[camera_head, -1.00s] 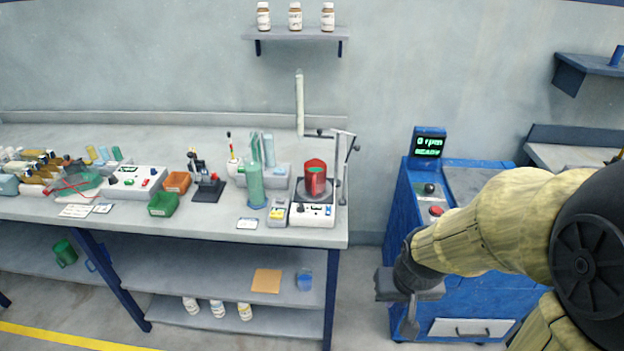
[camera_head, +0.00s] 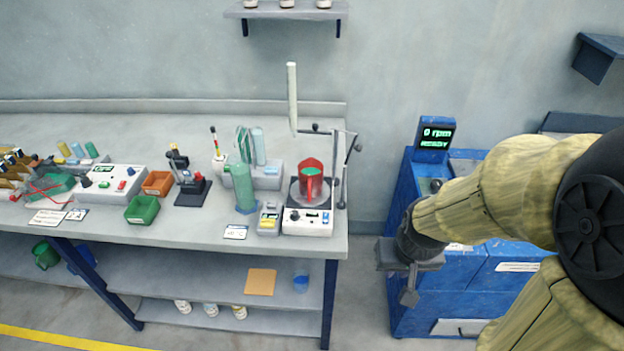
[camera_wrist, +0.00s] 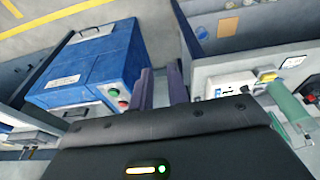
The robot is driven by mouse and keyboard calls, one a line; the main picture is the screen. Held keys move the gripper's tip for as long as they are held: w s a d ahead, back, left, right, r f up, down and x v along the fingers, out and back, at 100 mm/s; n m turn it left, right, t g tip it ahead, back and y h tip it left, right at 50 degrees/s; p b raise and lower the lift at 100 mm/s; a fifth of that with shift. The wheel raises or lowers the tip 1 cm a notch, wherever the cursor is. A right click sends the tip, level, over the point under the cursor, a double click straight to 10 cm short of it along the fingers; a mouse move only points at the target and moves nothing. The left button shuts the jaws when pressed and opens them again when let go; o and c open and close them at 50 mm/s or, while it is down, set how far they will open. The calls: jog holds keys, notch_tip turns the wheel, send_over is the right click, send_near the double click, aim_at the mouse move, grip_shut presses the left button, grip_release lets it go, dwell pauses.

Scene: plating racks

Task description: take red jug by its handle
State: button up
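The red jug (camera_head: 311,184) stands upright on the round plate of a white stirrer unit (camera_head: 307,222) at the right end of the bench. Its handle seems to face my camera, but it is small and hard to make out. Green stuff shows inside the jug. My gripper (camera_head: 409,292) hangs low in front of the blue cabinet, to the right of the bench and well apart from the jug. In the wrist view the two fingers (camera_wrist: 162,75) stand apart with nothing between them. I cannot make out the jug in the wrist view.
A thin stand (camera_head: 340,170) rises close behind and right of the jug. A green cylinder (camera_head: 244,187) and a small yellow-topped box (camera_head: 269,220) stand to its left. The blue cabinet (camera_head: 400,212) is right of the bench, with a floor gap between.

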jog(key=w+d+f+n+t+y+b, duration=0.1)
jog(key=w+f+n+t+b, duration=0.15)
jog(key=w, duration=0.45)
jog(key=w+d+f+n+t+b, duration=0.1)
jog(key=w+f+n+t+b, duration=0.2)
jog(key=w, duration=0.5)
jog(key=w+a+f+n+t+y+b, duration=0.1)
jog(key=a+n+y+b, duration=0.4)
jog(key=y, duration=0.8)
jog(key=shift+w+a+f+n+t+y+b, duration=0.25)
jog(key=shift+a+f+n+t+y+b, duration=0.2)
jog(key=shift+a+t+b, duration=0.3)
jog(key=shift+a, duration=0.1)
jog(key=shift+a, duration=0.1)
jog(key=p, duration=0.2)
send_near(309, 197)
jog(key=x, duration=0.5)
jog(key=shift+w+a, duration=0.1)
